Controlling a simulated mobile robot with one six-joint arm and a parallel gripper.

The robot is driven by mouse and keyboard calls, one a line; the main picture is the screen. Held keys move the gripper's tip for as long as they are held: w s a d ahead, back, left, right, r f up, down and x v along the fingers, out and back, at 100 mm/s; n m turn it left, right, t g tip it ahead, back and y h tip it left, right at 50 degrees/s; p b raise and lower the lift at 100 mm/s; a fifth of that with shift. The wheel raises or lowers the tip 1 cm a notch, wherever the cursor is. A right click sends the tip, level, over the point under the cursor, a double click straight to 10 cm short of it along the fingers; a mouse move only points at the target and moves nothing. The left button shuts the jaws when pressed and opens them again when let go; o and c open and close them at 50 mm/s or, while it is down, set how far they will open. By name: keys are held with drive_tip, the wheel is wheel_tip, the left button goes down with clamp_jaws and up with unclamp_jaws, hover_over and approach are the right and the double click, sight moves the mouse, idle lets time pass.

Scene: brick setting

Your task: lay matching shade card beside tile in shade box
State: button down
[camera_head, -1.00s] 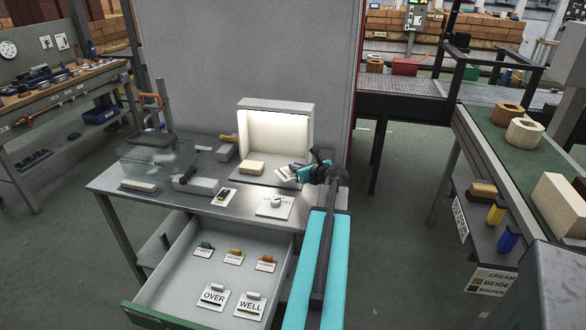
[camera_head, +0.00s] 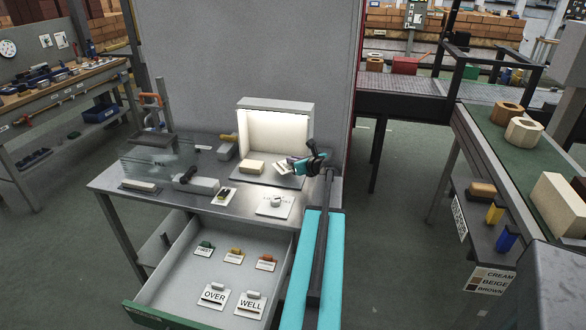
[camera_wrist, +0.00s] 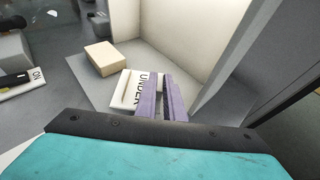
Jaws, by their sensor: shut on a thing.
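The shade box (camera_head: 276,128) is a lit, cream-lined open booth at the back of the steel bench. A cream tile (camera_head: 252,167) lies on its grey floor, left of centre; the wrist view shows it too (camera_wrist: 101,58). My gripper (camera_head: 296,163) is at the box's right front and is shut on a white card marked "UNDER" (camera_wrist: 128,88). In the wrist view the purple fingers (camera_wrist: 162,98) cover part of this card. The card is tilted in the head view, to the right of the tile and apart from it. Whether it touches the floor cannot be told.
An open drawer (camera_head: 170,268) below the bench holds "OVER" (camera_head: 213,294) and "WELL" (camera_head: 251,303) cards and several small coloured-handled cards. A dial plate (camera_head: 274,205) and grey blocks stand on the bench. The box's right wall (camera_wrist: 235,60) is close to my gripper.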

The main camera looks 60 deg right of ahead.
drive_tip(key=shift+w+d+f, duration=0.2)
drive_tip(key=shift+d, duration=0.05)
drive_tip(key=shift+f, duration=1.55)
drive_tip(key=shift+f, duration=0.15)
drive_tip(key=c, duration=1.9)
unclamp_jaws()
drive_tip(key=shift+o, duration=0.2)
drive_tip(key=shift+b+v, duration=0.6)
drive_tip(key=shift+v, duration=5.55)
drive_tip(key=shift+w, duration=0.1)
